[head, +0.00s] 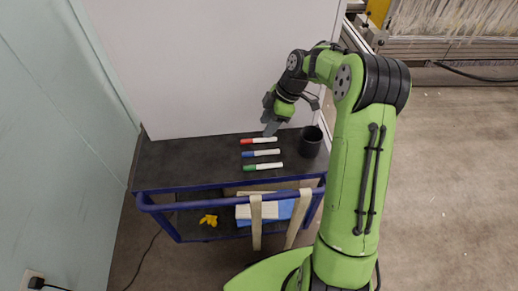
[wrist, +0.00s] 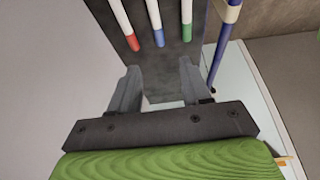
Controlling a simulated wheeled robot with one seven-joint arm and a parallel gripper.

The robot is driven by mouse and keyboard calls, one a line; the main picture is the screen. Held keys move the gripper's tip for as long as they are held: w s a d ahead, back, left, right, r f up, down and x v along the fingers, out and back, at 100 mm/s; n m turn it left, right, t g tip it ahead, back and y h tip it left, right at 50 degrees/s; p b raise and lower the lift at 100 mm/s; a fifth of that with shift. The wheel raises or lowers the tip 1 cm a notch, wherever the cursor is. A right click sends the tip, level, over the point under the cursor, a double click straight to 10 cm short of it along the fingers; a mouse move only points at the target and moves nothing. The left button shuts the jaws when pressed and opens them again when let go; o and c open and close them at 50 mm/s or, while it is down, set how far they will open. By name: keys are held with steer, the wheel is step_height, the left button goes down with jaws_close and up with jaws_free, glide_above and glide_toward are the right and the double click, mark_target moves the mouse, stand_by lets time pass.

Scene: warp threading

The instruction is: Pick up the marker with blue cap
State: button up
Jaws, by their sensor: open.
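The marker with blue cap (head: 261,153) lies on the dark top of the cart, between the red-capped marker (head: 258,140) and the green-capped marker (head: 263,166). Its white body points right and its cap points left in the head view. In the wrist view the blue-capped marker (wrist: 158,30) is the middle of three, its cap end facing my fingers. My gripper (head: 270,129) is over the far side of the cart top near the red-capped marker. In the wrist view my gripper (wrist: 160,73) is open, with nothing between its fingers, apart from the markers.
A black cup (head: 310,141) stands right of the markers. The cart top (head: 180,162) is clear on the left. A blue rail (head: 170,206) runs along its front, with straps hanging over it. A white panel (head: 200,70) stands behind the cart. Yellow and white items lie on the lower shelf.

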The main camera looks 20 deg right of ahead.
mark_target(250, 153)
steer(key=b+x, duration=0.4)
steer(key=x, duration=0.9)
steer(key=shift+w+f, duration=0.1)
steer(key=shift+f, duration=0.2)
steer(key=shift+r, duration=0.1)
jaws_close()
